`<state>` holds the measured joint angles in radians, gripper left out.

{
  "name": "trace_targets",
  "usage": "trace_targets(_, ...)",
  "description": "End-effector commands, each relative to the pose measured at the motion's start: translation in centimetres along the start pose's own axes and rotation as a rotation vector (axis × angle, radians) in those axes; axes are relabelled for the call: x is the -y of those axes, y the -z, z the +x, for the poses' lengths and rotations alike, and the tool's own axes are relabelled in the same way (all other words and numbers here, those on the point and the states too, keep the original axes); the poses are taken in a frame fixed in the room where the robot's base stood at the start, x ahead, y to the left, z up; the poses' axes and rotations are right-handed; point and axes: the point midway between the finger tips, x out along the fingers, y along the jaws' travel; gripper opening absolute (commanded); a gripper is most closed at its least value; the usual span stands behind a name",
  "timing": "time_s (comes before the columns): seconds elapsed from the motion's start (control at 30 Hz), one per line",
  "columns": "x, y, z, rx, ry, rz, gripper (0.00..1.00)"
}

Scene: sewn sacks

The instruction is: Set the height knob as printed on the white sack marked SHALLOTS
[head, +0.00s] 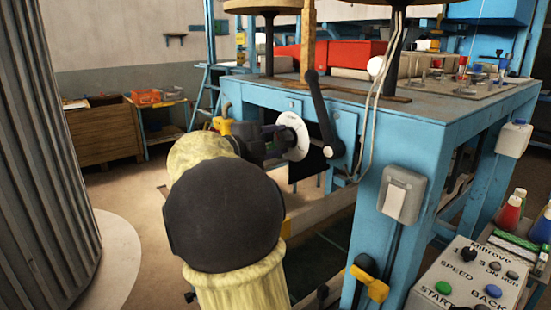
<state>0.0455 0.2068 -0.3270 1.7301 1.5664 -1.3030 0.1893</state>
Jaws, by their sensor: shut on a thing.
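A round white dial plate (297,130) sits on the front of the blue machine (455,130), below its table top. My gripper (276,137) is at the near left side of this plate, reached by my pale yellow arm. It is shut on the height knob at the plate's middle. The jaws and arm hide most of the knob, and its setting cannot be read from here. The white sack marked SHALLOTS is not in view.
A grey switch box (403,195) and a yellow lever (370,280) are on the front leg. A control panel (470,275) stands at lower right. A grey ribbed column (45,150) is at left.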

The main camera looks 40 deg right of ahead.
Motion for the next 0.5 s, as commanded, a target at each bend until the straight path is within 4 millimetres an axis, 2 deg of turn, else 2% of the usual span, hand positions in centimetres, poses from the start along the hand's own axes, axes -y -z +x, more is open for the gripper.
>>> trace_targets(0.03,-0.77,-0.14,0.01,0.003,0.0,0.049,0.18)
trace_targets(0.5,-0.59,-0.08,0.0,0.013,0.0,0.495,0.18)
